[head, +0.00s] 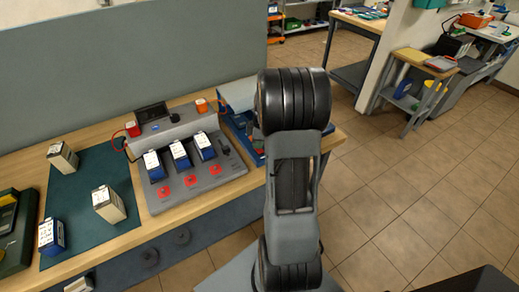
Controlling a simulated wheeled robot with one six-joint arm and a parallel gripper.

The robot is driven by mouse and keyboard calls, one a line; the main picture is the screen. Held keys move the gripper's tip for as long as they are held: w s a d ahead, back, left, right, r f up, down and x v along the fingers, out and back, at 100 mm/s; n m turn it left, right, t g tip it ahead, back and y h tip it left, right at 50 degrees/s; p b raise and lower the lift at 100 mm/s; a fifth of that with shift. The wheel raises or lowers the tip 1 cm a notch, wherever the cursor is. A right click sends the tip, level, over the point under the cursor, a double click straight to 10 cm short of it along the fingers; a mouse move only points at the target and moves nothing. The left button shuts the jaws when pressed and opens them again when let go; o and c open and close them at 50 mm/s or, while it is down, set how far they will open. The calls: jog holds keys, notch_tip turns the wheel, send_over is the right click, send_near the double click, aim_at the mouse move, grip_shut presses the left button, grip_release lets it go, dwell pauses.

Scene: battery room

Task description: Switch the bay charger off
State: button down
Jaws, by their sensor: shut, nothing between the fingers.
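The grey bay charger (185,128) stands on the wooden bench at the left of the head view. Three blue batteries with white tops (180,155) sit in its bays. Three red buttons (190,181) line its front, one before each battery. A dark display (151,113) and a black knob (174,118) are on its upper back part. A small dark part, perhaps a switch (224,145), is on its right side; its setting is too small to tell. My arm rises right of the charger, and my gripper is not visible.
A green mat (88,180) left of the charger holds cream batteries (108,204) and a blue one (51,236). A blue tray (236,124) lies right of the charger, partly behind my arm. Tiled floor (420,200) is open at right.

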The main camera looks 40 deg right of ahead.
aim_at(260, 153)
jog(key=shift+r+p, duration=2.15)
jog(key=shift+r, duration=1.35)
jog(key=shift+m, duration=0.9)
jog(key=m, duration=0.1)
jog(key=s+m, duration=0.1)
jog(key=m, duration=0.1)
jog(key=s+a+f+m, duration=0.1)
jog(key=shift+s+a+g, duration=0.1)
jog(key=shift+s+g, duration=0.1)
jog(key=shift+g, duration=0.2)
jog(key=s+a+r+m+t, duration=0.1)
jog(key=s+a+r, duration=0.2)
jog(key=a, duration=0.3)
jog(key=s+a+r+m+t+h, duration=0.1)
jog(key=s+a+r+m, duration=0.1)
jog(key=a, duration=0.5)
jog(key=s+a+r+m+t, duration=0.1)
jog(key=s+a+r+t, duration=0.1)
jog(key=s+a+r, duration=0.2)
notch_tip(260, 153, up, 3)
jog(key=a, duration=0.2)
jog(key=shift+s+a+f+m, duration=0.15)
jog(key=shift+s+a+m, duration=0.15)
jog(key=shift+s, duration=0.1)
